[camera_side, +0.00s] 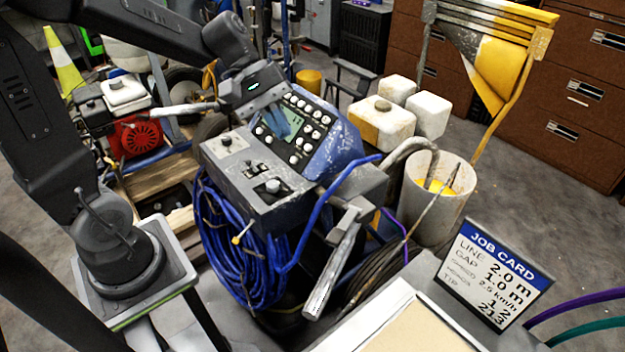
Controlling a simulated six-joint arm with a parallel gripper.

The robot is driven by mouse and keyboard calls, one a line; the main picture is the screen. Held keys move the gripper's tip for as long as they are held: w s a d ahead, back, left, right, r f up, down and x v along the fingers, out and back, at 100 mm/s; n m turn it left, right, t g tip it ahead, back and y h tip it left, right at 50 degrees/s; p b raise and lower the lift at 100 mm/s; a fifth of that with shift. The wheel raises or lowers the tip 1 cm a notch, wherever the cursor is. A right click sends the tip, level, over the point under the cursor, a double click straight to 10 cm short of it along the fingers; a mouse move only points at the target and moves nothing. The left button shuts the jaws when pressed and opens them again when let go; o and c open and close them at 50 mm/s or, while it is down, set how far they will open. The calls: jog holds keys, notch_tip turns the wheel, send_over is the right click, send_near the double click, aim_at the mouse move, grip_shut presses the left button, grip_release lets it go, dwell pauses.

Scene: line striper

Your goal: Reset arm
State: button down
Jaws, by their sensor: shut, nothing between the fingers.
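My gripper (283,128) hangs over the line striper's control panel (318,150), in front of the left part of its lit green screen (292,125). The fingers are shut with nothing between them. I cannot tell whether the fingertips touch the panel. White round buttons lie around the screen on the blue, tilted face. My arm reaches in from the left and hides part of the striper's back.
A blue hose coil (240,245) hangs under the console, and a blue handlebar (325,205) stands to its right. A job card (490,273) stands front right. A white bucket (435,200) and white jugs (382,120) are behind. A red engine (135,135) is at left.

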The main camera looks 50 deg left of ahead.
jog(key=s+r+m+t+y, duration=0.3)
jog(key=s+m+y, duration=0.4)
jog(key=s+m, duration=0.4)
jog(key=shift+s+d+t, duration=0.2)
jog(key=shift+d+t, duration=0.1)
jog(key=shift+d, duration=0.1)
